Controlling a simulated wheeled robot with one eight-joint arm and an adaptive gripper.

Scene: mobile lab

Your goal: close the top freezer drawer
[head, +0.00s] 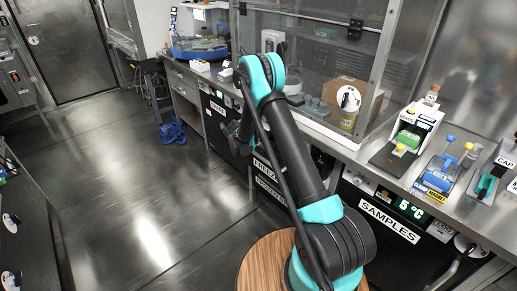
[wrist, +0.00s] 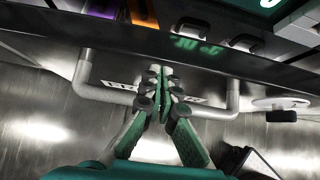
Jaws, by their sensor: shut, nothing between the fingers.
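The freezer front with its stacked drawers (head: 268,171) is under the counter in the head view, largely hidden behind my arm. Two labels there are partly readable as "FREEZER". In the wrist view, a grey bar handle (wrist: 100,93) runs across a metal drawer front, with a white label (wrist: 120,88) behind my fingers. My gripper (wrist: 158,70) is shut and empty, its fingertips over the middle of the handle and label; I cannot tell whether they touch. In the head view my gripper (head: 236,130) is dark and partly hidden by my arm. How far the top drawer stands out is unclear.
The counter (head: 320,128) overhangs the drawer fronts. A glass cabinet and lab devices are on the counter. The floor (head: 130,180) at left is clear.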

